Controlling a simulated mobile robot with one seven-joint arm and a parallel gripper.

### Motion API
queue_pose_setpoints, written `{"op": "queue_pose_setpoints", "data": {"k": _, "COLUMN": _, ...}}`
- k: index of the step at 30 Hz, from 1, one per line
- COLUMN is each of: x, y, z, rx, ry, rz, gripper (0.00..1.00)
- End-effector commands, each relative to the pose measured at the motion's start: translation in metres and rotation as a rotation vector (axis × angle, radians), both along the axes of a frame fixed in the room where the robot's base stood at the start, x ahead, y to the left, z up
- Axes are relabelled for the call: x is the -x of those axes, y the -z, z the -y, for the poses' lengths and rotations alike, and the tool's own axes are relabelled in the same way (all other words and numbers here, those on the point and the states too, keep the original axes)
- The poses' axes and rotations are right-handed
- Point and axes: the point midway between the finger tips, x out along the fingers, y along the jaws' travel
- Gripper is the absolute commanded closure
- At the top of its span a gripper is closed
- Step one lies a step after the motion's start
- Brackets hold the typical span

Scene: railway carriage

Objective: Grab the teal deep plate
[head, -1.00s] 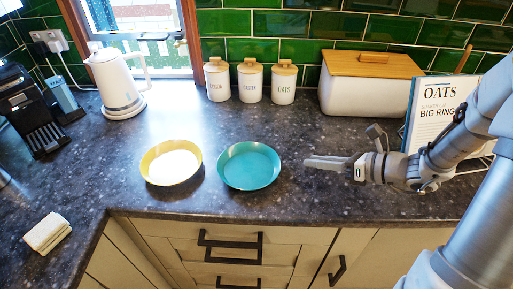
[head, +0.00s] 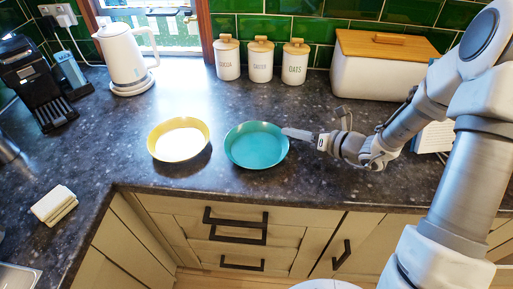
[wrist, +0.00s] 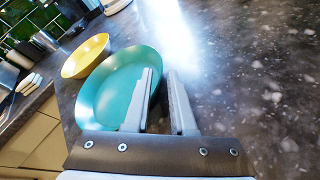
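The teal deep plate (head: 256,146) stands upright on the dark countertop, right of the yellow plate. My gripper (head: 290,134) is at its right rim in the head view. In the wrist view the teal plate (wrist: 118,88) lies ahead and to the left, and my gripper (wrist: 160,82) has two fingers apart with a gap between them. The left finger overlaps the plate's right rim in the picture; the right finger is outside it. I cannot tell whether either finger touches the rim.
The yellow plate (head: 180,140) sits close to the teal plate's left. A white kettle (head: 125,58), canisters (head: 260,62) and a bread box (head: 380,75) stand at the back. A folded cloth (head: 54,205) lies at the left front. The counter's front edge is near the plates.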

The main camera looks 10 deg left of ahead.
Motion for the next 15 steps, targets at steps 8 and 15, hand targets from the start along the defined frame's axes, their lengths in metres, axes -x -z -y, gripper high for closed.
{"op": "queue_pose_setpoints", "data": {"k": 8, "x": -0.013, "y": 0.013, "z": -0.03, "rx": -0.001, "ry": -0.005, "rz": 0.0, "gripper": 0.77}}
{"op": "queue_pose_setpoints", "data": {"k": 15, "x": -0.024, "y": 0.018, "z": -0.044, "rx": 0.0, "ry": 0.0, "rz": 0.0, "gripper": 0.77}}
